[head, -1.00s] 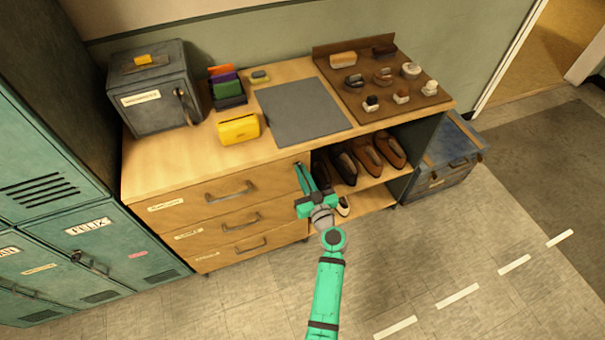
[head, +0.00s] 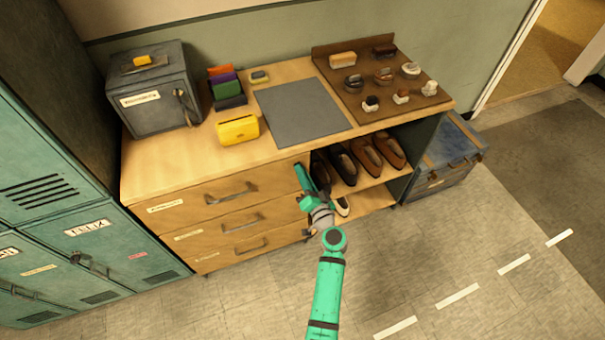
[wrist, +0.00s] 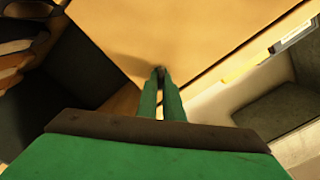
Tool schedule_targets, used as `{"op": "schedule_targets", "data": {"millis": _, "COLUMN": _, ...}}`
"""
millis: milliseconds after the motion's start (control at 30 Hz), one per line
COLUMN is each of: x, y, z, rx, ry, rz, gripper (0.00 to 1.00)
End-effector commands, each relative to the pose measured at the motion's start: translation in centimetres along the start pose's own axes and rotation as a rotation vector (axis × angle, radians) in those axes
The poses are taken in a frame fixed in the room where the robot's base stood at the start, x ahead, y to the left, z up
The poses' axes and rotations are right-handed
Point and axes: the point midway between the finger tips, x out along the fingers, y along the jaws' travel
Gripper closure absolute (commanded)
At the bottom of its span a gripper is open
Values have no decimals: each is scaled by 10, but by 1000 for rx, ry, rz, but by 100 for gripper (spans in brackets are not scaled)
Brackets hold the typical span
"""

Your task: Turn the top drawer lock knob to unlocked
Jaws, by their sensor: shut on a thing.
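The top drawer (head: 272,181) is the upper of the wooden drawers and looks closed, with a dark bar handle (head: 230,192) and a pale label at its left. My gripper (head: 299,165) is at the right end of this drawer's front, near the counter edge. In the wrist view, the green fingers (wrist: 160,74) are close together, and a small dark thing sits at their tips against the wood. It appears to be the lock knob, mostly hidden by the fingers. Its locked or unlocked position cannot be read.
Shoes stand in the open shelf (head: 374,180) just right of my gripper. A yellow case (head: 238,130) and a grey mat (head: 300,112) lie on the counter above. Teal lockers (head: 95,240) stand at the left. The floor in front is clear.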

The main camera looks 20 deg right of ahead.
Motion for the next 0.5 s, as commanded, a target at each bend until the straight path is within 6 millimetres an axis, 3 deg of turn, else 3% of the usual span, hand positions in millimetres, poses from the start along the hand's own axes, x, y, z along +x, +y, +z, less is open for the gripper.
{"op": "schedule_targets", "data": {"millis": 500, "x": -1, "y": 3, "z": -3, "rx": 471, "ry": 5, "rz": 1, "gripper": 100}}
